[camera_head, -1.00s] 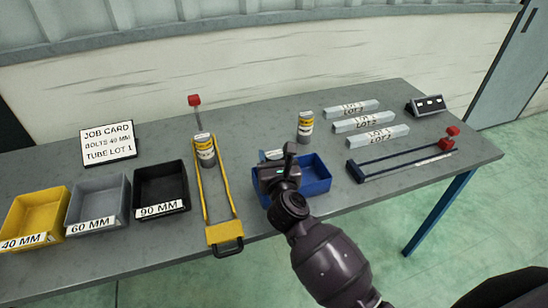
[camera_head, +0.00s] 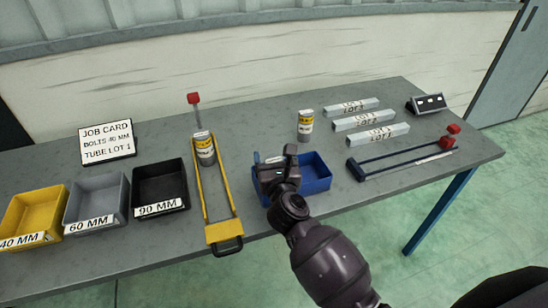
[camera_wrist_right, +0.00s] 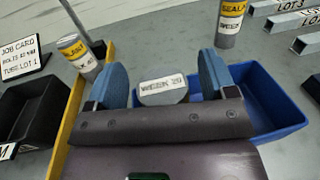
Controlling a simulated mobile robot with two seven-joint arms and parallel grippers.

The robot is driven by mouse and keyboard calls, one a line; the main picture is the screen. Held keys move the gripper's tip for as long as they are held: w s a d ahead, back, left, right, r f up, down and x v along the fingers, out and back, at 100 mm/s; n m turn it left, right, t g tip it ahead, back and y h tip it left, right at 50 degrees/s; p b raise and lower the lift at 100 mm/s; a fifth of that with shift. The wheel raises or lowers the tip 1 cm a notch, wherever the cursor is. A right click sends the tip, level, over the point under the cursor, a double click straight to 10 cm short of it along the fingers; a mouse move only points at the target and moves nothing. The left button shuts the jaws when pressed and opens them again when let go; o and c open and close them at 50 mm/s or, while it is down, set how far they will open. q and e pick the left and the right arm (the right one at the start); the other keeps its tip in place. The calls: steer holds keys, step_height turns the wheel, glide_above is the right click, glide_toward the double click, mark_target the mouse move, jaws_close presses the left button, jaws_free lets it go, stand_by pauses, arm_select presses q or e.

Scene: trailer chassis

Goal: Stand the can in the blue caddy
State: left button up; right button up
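The blue caddy (camera_head: 318,181) stands near the table's front edge; its wall also shows in the right wrist view (camera_wrist_right: 270,98). My right gripper (camera_head: 277,160) is over the caddy's left part. In the right wrist view its two blue-grey fingers (camera_wrist_right: 165,80) are apart. Between them shows a grey rounded piece with a white label (camera_wrist_right: 163,88), with slight gaps at both sides; it may be a can's top, mostly hidden. One grey can with a yellow label (camera_head: 305,125) stands upright behind the caddy. Another can (camera_head: 204,149) stands at the yellow frame. My left gripper is out of view.
The yellow frame (camera_head: 220,231) lies left of the caddy, with black, grey and yellow bins further left. A dark blue frame with red knobs (camera_head: 400,160) and labelled grey bars (camera_head: 376,134) lie to the right. Table is clear around the back can.

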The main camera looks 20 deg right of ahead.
steer(key=shift+r+p, duration=0.35)
steer(key=shift+r, duration=0.2)
steer(key=shift+s+r, duration=0.1)
steer(key=shift+s, duration=0.15)
steer(key=s+a, duration=0.2)
steer(key=s, duration=0.9)
steer(key=s+d+f+m+g, duration=0.2)
steer(key=s+d+f+m, duration=0.2)
steer(key=m, duration=0.7)
steer(key=s+d+f+m+g+y, duration=0.1)
steer(key=s+d+f+m+g, duration=0.1)
steer(key=s+d+f+m, duration=0.3)
steer(key=s+d+f+m+g+y, duration=0.1)
steer(key=s+d+f+m, duration=0.3)
steer(key=f+m, duration=0.7)
steer(key=s+m+g, duration=0.1)
steer(key=s+m, duration=0.1)
steer(key=m, duration=0.4)
steer(key=shift+s+d+m, duration=0.15)
steer(key=shift+d+m, duration=0.15)
